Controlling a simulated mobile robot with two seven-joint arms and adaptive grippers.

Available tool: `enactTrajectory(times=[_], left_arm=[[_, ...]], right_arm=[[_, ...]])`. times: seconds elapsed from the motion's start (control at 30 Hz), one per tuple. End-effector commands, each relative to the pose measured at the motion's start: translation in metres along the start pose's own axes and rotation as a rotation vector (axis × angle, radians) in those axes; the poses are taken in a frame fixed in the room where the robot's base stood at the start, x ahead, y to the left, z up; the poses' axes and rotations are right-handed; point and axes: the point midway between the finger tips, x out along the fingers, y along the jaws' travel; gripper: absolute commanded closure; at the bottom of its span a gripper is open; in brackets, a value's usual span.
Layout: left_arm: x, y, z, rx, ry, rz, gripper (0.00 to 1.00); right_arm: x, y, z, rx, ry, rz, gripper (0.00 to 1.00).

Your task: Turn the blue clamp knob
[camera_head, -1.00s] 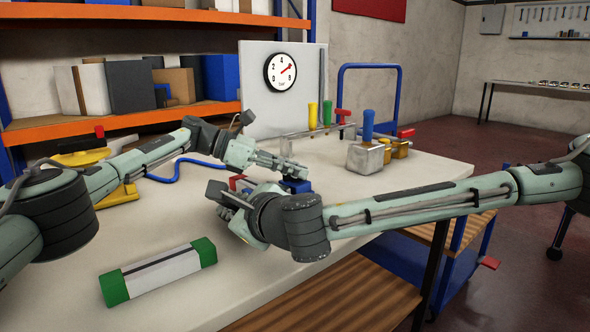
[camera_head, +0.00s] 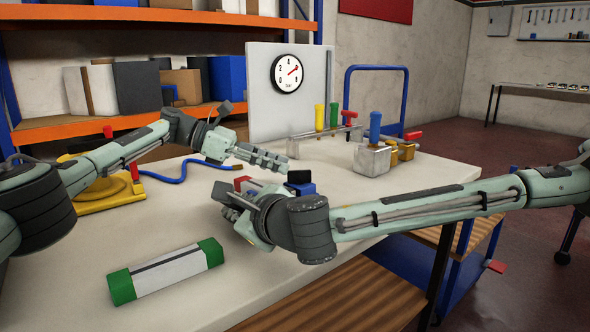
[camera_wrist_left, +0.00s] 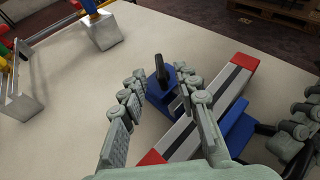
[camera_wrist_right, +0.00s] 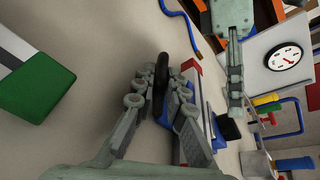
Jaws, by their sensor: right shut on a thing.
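The first clamp has an upright black knob (camera_wrist_left: 159,68), also visible in the head view (camera_head: 299,176). My left gripper (camera_head: 284,160) is open and empty; it hangs a little above and left of that knob in the head view. My right gripper (camera_wrist_right: 166,82) is shut on the second clamp's black knob (camera_wrist_right: 161,75). That grip is hidden in the head view.
A green-ended white bar (camera_head: 167,270) lies at the front left. A yellow device (camera_head: 105,187) with a blue hose (camera_head: 200,172) is behind it. A gauge panel (camera_head: 272,108) and metal blocks with coloured handles (camera_head: 372,160) stand at the back.

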Motion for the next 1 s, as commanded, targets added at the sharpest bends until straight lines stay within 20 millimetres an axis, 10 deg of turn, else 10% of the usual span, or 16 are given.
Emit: enactTrajectory(times=[0.3,0.67,1.0], left_arm=[[-0.052,0.000,0.000,-0.001,-0.001,0.000,0.69],[-0.059,-0.001,0.001,0.000,-0.001,-0.001,0.69],[-0.027,-0.020,0.009,-0.193,0.175,-0.050,0.33]], right_arm=[[0.001,-0.001,-0.006,0.005,0.012,-0.003,1.00],[0.001,-0.001,-0.006,0.005,0.013,-0.003,1.00],[0.001,-0.001,-0.006,0.005,0.012,-0.003,1.00]])
